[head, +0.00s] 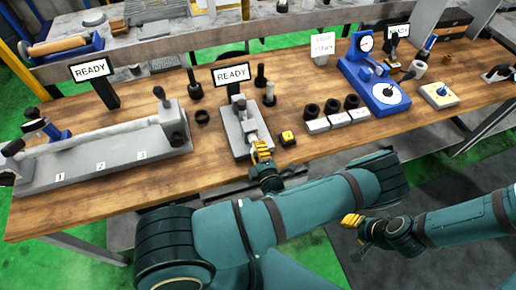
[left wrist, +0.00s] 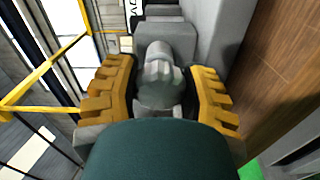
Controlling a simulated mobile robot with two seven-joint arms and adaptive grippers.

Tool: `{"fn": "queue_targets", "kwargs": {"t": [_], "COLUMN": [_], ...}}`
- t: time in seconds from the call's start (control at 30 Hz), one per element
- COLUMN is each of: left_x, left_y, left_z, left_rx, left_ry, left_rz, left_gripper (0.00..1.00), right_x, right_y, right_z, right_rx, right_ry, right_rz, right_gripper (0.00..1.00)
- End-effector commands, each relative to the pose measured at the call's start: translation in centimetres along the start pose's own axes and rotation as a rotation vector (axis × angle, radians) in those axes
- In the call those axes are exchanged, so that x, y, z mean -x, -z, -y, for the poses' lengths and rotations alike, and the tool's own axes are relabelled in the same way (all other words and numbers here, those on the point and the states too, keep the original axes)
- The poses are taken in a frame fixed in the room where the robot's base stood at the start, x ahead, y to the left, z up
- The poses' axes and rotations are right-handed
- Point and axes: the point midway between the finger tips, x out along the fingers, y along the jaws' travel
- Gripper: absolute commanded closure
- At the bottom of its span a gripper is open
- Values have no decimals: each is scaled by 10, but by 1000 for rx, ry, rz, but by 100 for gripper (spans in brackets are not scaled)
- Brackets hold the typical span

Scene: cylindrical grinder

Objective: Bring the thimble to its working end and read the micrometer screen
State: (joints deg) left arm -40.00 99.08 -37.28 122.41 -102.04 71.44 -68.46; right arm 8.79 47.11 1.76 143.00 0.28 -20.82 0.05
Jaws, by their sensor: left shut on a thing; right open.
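The micrometer (head: 236,124) is a grey bench fixture in the middle of the wooden table. Its screen (head: 232,74) stands behind it and reads READY. My left gripper (head: 262,150) is at the near end of the fixture. In the left wrist view its yellow ribbed fingers (left wrist: 160,95) are shut on either side of the grey, rounded thimble (left wrist: 160,84). The thimble's lower part is hidden by my wrist. My right gripper (head: 352,220) is open and empty, off the table's front edge at the lower right.
A long grey fixture (head: 100,150) with numbered places and its own READY screen (head: 92,68) stands on the left. Black rings on white blocks (head: 316,125) and a blue dial stand (head: 384,96) are further right.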

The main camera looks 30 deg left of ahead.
Motion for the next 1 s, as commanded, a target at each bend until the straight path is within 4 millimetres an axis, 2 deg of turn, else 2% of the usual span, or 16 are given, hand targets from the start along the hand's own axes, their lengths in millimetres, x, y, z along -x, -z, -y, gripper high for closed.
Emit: {"fn": "queue_targets", "kwargs": {"t": [1.0], "left_x": [0], "left_y": [1], "left_z": [3], "left_rx": [-917], "left_ry": [-2], "left_rz": [1], "left_gripper": [91], "right_x": [4], "right_y": [0], "right_z": [1], "right_rx": [0], "right_ry": [1], "right_rz": [0], "right_gripper": [62]}}
